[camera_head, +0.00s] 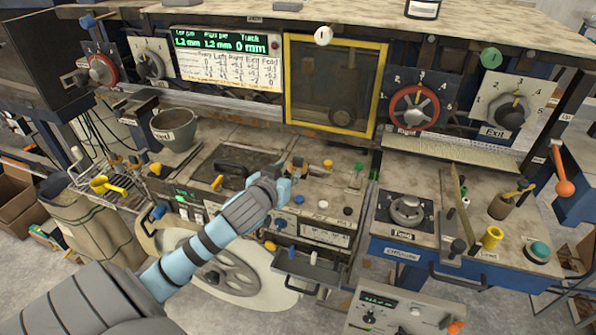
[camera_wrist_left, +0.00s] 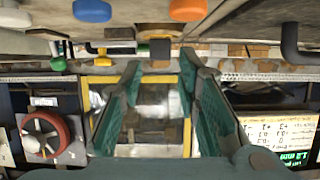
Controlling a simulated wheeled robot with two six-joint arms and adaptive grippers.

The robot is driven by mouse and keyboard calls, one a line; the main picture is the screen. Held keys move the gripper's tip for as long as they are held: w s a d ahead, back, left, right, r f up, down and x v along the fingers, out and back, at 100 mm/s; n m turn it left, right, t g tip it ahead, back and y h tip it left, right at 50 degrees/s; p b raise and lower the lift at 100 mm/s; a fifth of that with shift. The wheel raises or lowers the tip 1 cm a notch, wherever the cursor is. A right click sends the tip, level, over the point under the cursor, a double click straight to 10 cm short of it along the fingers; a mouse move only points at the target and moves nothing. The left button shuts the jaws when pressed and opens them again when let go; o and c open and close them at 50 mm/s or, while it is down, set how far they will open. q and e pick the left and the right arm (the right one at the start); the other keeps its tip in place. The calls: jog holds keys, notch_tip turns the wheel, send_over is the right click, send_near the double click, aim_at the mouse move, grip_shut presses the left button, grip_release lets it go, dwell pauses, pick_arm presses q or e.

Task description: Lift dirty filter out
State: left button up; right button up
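My left arm reaches in from the lower left in the head view, and its gripper (camera_head: 285,172) is over the middle of the machine deck. The wrist view shows its two green fingers (camera_wrist_left: 160,62) spread apart, with nothing held between them. A small dark grey block (camera_wrist_left: 160,48) shows beyond the fingertips, apart from them as far as I can see. I cannot make out for certain which part is the dirty filter. A dark handle (camera_head: 234,168) sits on the deck left of the gripper, and it also shows in the wrist view (camera_wrist_left: 296,46). My right gripper is not in view.
A yellow-framed window (camera_head: 289,85) stands behind the gripper. Colored knobs, including an orange one (camera_wrist_left: 188,9) and a blue one (camera_wrist_left: 92,10), are close by. A grey bowl (camera_head: 174,127) stands at the left. An open drawer (camera_head: 308,268) juts out in front.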

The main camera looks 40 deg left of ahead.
aim_at(297, 160)
pick_arm(q)
jog(key=x, duration=0.2)
jog(key=r+x, duration=0.1)
jog(key=x, duration=0.1)
jog(key=p+x, duration=0.1)
jog(key=x, duration=0.1)
jog(key=shift+w+a, duration=0.2)
jog(key=shift+w, duration=0.35)
jog(key=shift+w+a+f, duration=0.1)
jog(key=shift+w+f, duration=0.05)
jog(key=shift+w, duration=0.1)
jog(key=shift+s, duration=0.1)
grip_shut()
